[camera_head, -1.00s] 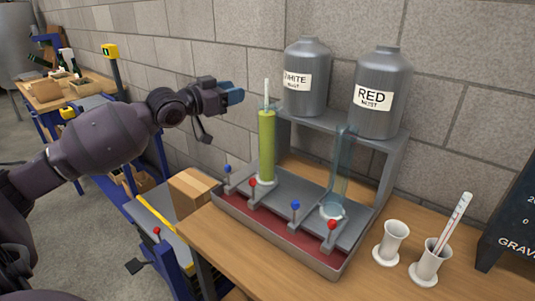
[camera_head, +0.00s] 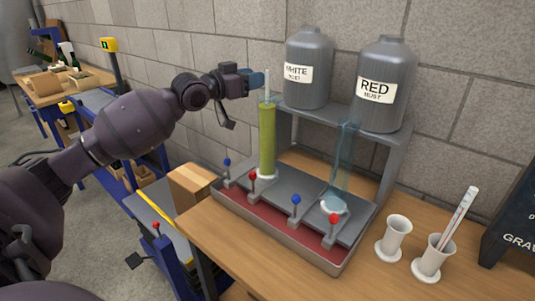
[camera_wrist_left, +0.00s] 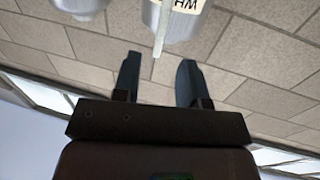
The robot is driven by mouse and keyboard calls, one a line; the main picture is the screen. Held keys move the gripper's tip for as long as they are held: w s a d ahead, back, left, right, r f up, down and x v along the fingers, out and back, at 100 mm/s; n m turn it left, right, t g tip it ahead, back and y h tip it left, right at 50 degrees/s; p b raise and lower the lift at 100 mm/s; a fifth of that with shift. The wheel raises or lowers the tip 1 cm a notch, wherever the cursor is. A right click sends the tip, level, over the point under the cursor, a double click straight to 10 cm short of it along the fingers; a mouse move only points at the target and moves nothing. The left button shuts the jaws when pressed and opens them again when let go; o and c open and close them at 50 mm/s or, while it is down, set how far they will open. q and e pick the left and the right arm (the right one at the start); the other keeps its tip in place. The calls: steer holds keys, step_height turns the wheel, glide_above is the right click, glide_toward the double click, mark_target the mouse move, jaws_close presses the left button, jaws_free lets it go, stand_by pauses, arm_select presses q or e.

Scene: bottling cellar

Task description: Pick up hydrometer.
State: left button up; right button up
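The hydrometer (camera_head: 267,84) is a thin pale stem that sticks up out of the top of a tall clear cylinder of yellow-green liquid (camera_head: 267,140). Its lower part is hidden in the liquid. My left gripper (camera_head: 257,80) is at stem height, just left of the stem. In the left wrist view my left gripper (camera_wrist_left: 160,57) has its two dark fingers spread with nothing between them. There the stem (camera_wrist_left: 160,36) shows beyond the fingertips, roughly in line with the gap. My right gripper is not in view.
The white must tank (camera_head: 308,70) and the red must tank (camera_head: 383,90) stand behind on a grey shelf. A clear empty cylinder (camera_head: 343,165) stands right on the lever tray (camera_head: 280,240). A white holder (camera_head: 432,262) bears a thermometer-like stick (camera_head: 460,215); another holder (camera_head: 394,236) is empty.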

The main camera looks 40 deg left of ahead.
mark_target(267, 75)
arm_select(q)
steer(key=shift+b+x, duration=0.4)
steer(key=shift+x, duration=2.15)
steer(key=shift+d, duration=0.1)
jaws_close()
